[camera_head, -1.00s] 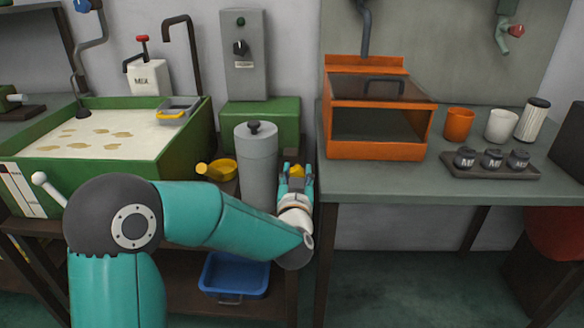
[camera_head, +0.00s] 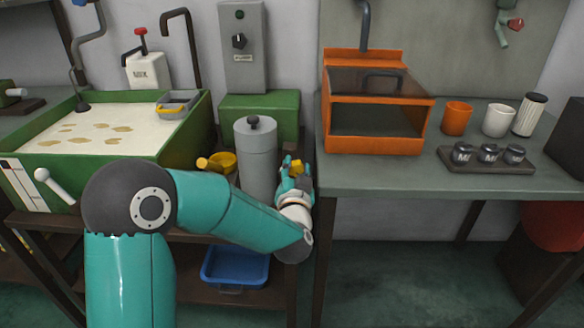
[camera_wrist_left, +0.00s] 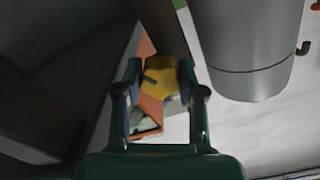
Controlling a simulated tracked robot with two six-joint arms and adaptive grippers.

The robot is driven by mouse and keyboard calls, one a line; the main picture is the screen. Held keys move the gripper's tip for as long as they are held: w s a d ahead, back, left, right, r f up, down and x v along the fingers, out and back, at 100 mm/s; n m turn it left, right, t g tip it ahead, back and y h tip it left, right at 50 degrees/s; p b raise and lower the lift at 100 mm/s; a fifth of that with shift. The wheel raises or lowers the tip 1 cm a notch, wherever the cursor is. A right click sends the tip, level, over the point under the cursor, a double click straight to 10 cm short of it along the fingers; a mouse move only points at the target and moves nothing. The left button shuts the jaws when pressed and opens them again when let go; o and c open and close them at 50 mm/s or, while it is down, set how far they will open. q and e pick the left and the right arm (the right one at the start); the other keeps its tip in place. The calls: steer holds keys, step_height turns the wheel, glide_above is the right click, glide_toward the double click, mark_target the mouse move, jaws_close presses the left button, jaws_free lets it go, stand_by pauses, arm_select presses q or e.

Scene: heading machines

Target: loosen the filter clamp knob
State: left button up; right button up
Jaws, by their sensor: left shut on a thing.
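The yellow filter clamp knob (camera_head: 296,166) is at the right side of the grey filter cylinder (camera_head: 256,158), low beside the bench. In the left wrist view the lobed yellow knob (camera_wrist_left: 160,80) lies between my fingertips, with a dark mark on its face. My left gripper (camera_head: 294,174) is shut on the knob, and it also shows in the left wrist view (camera_wrist_left: 159,70). The grey cylinder (camera_wrist_left: 250,60) stands close to the right of the fingers there. How the knob joins the clamp is hidden. My right gripper is not in view.
A green tank (camera_head: 180,145) with pale liquid is at the left. The grey table (camera_head: 400,180) at the right carries an orange box (camera_head: 375,145), cups and several small weights. A blue bin (camera_head: 235,266) sits below.

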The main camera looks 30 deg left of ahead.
arm_select(q)
steer(key=shift+f, duration=0.2)
steer(key=o, duration=1.2)
steer(key=shift+c, duration=0.2)
steer(key=shift+r, duration=0.15)
steer(key=v, duration=1.2)
